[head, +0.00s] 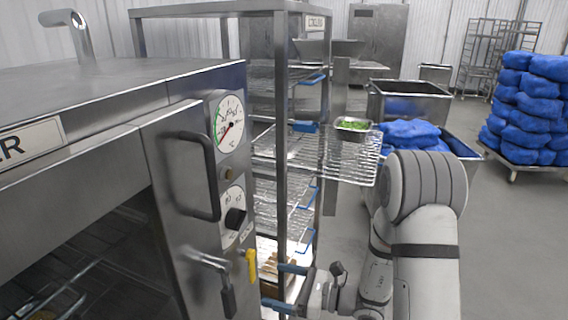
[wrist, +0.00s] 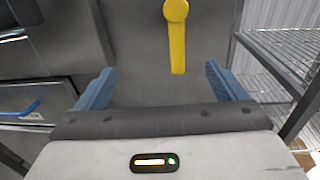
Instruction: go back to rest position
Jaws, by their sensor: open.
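My gripper (head: 281,287) is low in the head view, in front of the steel cooker's (head: 165,150) control side. It is open, with its two blue fingers apart and nothing held between them. In the wrist view my gripper (wrist: 160,86) faces a grey metal panel. A yellow lever (wrist: 177,42) hangs down on that panel, above the gap between the fingers and apart from both. The same lever shows in the head view just left of the fingers (head: 251,266).
A wire rack (head: 281,130) stands close behind my gripper, with a shelf (head: 350,160) pulled out carrying a tray of green food (head: 353,125). Steel bins (head: 410,102) and stacked blue sacks (head: 530,100) stand farther back. Open floor (head: 510,250) lies at right.

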